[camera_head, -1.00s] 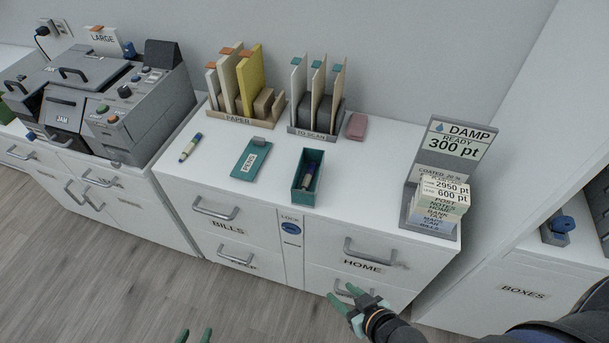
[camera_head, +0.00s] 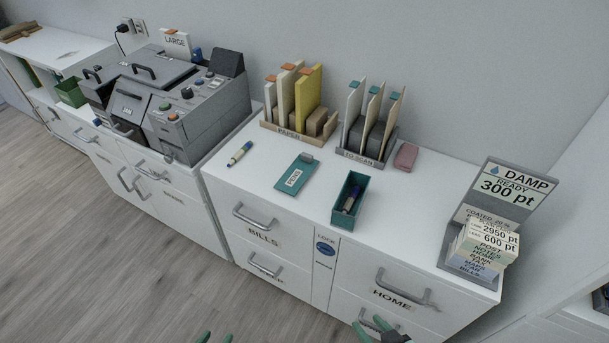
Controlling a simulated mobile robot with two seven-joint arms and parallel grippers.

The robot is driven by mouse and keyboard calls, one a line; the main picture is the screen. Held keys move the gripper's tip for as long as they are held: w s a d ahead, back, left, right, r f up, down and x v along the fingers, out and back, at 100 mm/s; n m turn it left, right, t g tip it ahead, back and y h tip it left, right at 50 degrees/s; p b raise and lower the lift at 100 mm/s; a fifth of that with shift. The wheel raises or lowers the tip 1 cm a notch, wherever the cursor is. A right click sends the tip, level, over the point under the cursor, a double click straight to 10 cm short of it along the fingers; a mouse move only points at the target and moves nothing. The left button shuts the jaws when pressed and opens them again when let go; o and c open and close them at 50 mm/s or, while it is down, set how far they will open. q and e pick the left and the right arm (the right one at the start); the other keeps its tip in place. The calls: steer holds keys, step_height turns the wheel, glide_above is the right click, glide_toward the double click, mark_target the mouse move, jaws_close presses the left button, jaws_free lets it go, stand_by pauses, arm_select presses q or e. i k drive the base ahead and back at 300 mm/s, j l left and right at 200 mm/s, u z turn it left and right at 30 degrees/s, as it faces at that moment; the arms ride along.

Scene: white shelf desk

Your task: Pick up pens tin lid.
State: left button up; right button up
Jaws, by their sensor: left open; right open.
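The pens tin lid (camera_head: 287,185) is a flat teal plate with a white "PENS" label and a small grey grip at its far edge. It lies flat on the white desk top. The teal pens tin (camera_head: 340,215) stands open to its right, with a dark pen (camera_head: 350,200) inside. My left gripper (camera_head: 214,338) shows only its green fingertips at the bottom edge, apart and empty, well below the lid. My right gripper (camera_head: 372,328) is open and empty at the bottom, in front of the HOME drawer. Neither touches anything of the tin.
A marker (camera_head: 240,153) lies left of the lid. Behind stand the PAPER rack (camera_head: 285,133), the TO SCAN rack (camera_head: 366,157) and a pink block (camera_head: 405,156). A DAMP card holder (camera_head: 455,235) stands at right. A grey machine (camera_head: 185,120) stands left.

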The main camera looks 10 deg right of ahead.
mark_target(292, 180)
steer(key=i+j+z, duration=0.1)
steer(key=j, duration=0.2)
steer(key=i+j+z, duration=0.1)
steer(key=j, duration=0.2)
steer(key=i+j+z, duration=0.15)
steer(key=j, duration=0.2)
steer(key=i+j+z, duration=0.1)
steer(key=j, duration=0.2)
